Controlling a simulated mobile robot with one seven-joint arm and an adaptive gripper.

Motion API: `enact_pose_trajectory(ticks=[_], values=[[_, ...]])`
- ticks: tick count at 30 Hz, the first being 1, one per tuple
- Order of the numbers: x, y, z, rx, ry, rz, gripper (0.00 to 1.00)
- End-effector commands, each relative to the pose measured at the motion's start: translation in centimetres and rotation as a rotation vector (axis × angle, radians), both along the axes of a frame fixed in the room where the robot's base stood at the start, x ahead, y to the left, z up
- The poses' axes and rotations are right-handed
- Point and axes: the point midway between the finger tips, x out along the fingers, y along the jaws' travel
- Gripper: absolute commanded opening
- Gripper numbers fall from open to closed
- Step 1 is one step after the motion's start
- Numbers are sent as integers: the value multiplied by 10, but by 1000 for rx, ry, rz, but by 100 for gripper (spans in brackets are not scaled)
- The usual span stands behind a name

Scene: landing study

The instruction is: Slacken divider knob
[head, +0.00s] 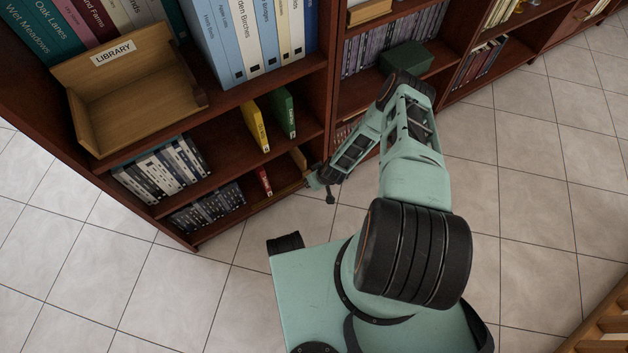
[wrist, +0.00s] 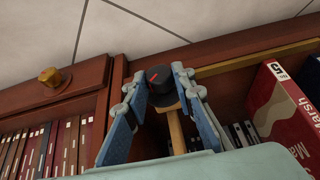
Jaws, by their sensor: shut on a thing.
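The divider knob (wrist: 160,78) is a black round knob with a red mark on its face, at the upper middle of the wrist view. My gripper (wrist: 158,88) has its two blue-padded fingers closed around it, one on each side. A light wooden piece (wrist: 176,132) runs below the knob between the fingers. In the head view my gripper (head: 316,181) is at the lower shelf of the bookcase; the knob cannot be made out there.
A red book (wrist: 282,105) stands close to the right of my gripper. A brass-coloured knob (wrist: 49,77) sits on the dark wooden edge to the left. The bookcase upright (head: 326,110) stands beside my arm. Tiled floor (head: 520,215) is open to the right.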

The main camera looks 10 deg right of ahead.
Motion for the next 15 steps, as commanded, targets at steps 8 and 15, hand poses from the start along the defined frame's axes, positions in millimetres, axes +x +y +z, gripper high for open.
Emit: enact_pose_trajectory(ticks=[8, 15], values=[[0, 6, 1, -160, -55, 11, 0], [0, 9, -2, -298, -101, 10, 0]])
